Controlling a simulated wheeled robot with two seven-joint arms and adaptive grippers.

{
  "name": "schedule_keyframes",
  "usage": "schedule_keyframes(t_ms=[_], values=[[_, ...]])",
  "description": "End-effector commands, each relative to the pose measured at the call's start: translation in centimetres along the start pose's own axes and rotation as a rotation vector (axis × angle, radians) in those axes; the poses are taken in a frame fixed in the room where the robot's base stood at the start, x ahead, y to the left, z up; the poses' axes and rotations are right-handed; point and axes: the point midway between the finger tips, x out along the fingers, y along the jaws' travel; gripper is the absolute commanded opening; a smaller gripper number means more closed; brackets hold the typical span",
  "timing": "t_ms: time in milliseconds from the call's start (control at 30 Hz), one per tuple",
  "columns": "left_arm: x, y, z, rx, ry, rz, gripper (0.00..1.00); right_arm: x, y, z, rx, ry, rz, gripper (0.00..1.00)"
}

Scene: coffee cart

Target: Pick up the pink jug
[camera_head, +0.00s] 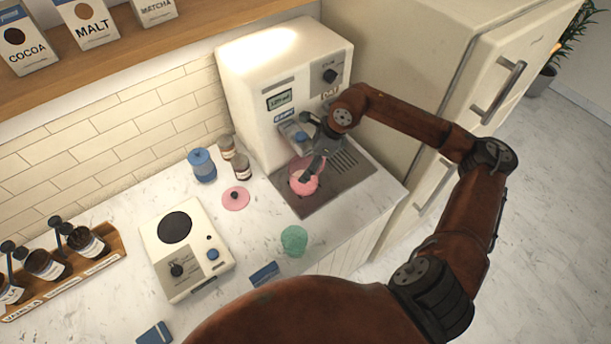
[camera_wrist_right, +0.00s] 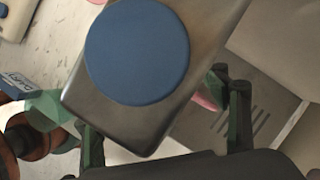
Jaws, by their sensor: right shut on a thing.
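The pink jug (camera_head: 305,184) is on the dark drip tray of the coffee machine, under its blue-buttoned outlet. My right gripper (camera_head: 313,168) reaches in from the right and is shut on the jug. In the right wrist view, a sliver of the pink jug (camera_wrist_right: 206,99) shows beside one finger of my right gripper (camera_wrist_right: 163,130). A grey part with a large blue disc hides most of the jug there. I cannot tell whether the jug is lifted off the tray. My left gripper is not in view.
The coffee machine (camera_head: 262,85) stands close behind the gripper. A green cup (camera_head: 294,240), a pink disc (camera_head: 236,199), a blue canister (camera_head: 202,165) and small jars (camera_head: 241,166) stand to the left. A white scale-like device (camera_head: 187,247) is farther left. The fridge (camera_head: 490,90) is at right.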

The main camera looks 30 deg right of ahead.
Motion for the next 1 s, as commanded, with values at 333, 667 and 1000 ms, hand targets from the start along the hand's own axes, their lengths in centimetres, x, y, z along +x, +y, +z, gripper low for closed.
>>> schedule_keyframes(t_ms=[333,667,1000], values=[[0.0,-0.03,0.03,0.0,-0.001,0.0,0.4,-0.02,-0.01,0.02,0.0,0.0,0.0,0.31],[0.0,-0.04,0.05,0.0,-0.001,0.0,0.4,-0.11,-0.03,0.12,-0.001,-0.003,-0.001,0.1],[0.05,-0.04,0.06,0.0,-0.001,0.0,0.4,-0.47,-0.06,0.29,-0.001,-0.003,-0.002,0.1]])
